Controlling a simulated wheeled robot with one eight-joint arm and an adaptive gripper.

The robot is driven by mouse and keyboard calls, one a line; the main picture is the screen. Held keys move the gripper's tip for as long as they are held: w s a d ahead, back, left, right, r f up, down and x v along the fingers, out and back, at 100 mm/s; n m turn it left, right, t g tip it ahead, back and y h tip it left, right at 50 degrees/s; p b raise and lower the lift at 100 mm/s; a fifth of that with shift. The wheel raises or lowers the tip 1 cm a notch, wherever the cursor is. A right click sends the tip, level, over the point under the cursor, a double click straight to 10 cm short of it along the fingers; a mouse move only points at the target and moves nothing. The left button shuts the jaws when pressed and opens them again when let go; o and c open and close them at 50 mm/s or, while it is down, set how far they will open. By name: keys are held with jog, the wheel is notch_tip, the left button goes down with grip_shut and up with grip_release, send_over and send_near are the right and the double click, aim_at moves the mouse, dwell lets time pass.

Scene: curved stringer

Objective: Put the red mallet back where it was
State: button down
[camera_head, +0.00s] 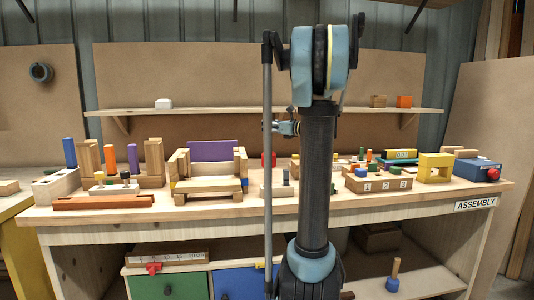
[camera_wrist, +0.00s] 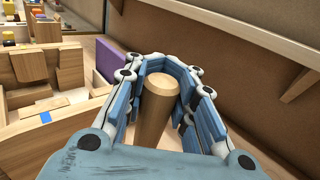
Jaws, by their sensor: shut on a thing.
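My gripper (camera_wrist: 168,66) is shut around a round wooden handle (camera_wrist: 153,112) in the wrist view. The handle's flat end points up toward the camera, and its lower end is hidden. In the head view my own arm covers most of the gripper; a light blue part of it (camera_head: 287,128) shows left of the arm. Below that part, a small red piece (camera_head: 268,159), likely the mallet's head, shows at the back of the bench, partly hidden. I cannot tell whether it touches the bench top.
The workbench (camera_head: 235,210) carries wooden blocks, a wooden chair-like piece with a purple back (camera_head: 212,151), a numbered block (camera_head: 384,184) and a yellow block (camera_head: 434,168). A wall shelf (camera_head: 220,110) runs behind. A blue-headed mallet (camera_head: 394,275) stands on the lower shelf.

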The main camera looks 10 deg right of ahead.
aim_at(267, 140)
jog(key=shift+d+f, duration=0.1)
jog(key=shift+f, duration=3.1)
jog(key=c, duration=1.3)
grip_release()
jog(key=v, duration=1.2)
jog(key=shift+s, duration=0.1)
